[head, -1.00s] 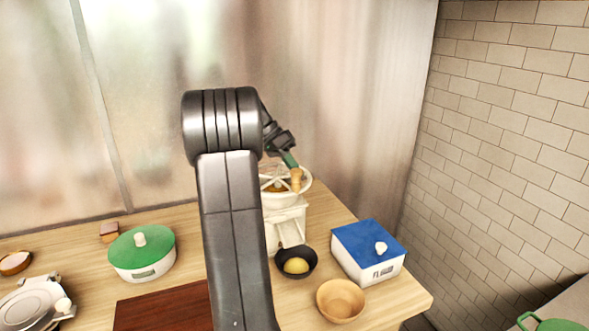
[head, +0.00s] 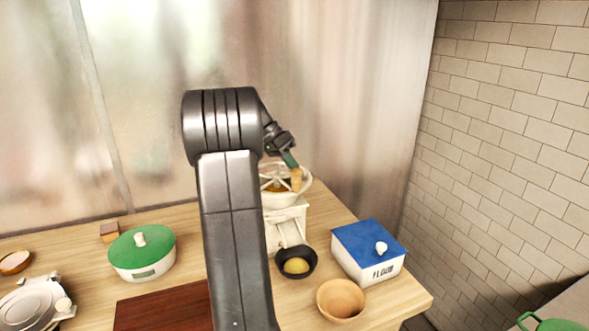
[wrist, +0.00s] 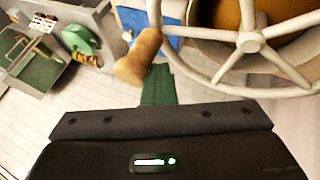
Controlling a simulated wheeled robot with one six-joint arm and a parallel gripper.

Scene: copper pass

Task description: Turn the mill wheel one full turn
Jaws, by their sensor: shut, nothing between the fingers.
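The mill (head: 288,225) is a cream-white stand on the wooden counter, with a white spoked wheel on top and something orange-brown inside it. The wheel (head: 304,190) is partly hidden behind my arm in the head view; its spokes and hub show large in the wrist view (wrist: 250,42). A wooden knob (head: 296,179) stands at the wheel's rim, and it also shows in the wrist view (wrist: 138,60). My gripper (head: 291,162) has green fingers, shut and empty, with the tips right at the knob. I cannot tell whether they touch it.
A dark bowl with a yellow thing (head: 296,263) stands before the mill. A wooden bowl (head: 341,299) and a blue-lidded flour box (head: 369,252) stand to its right. A green-lidded pot (head: 142,254) and dark red board (head: 165,308) lie left.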

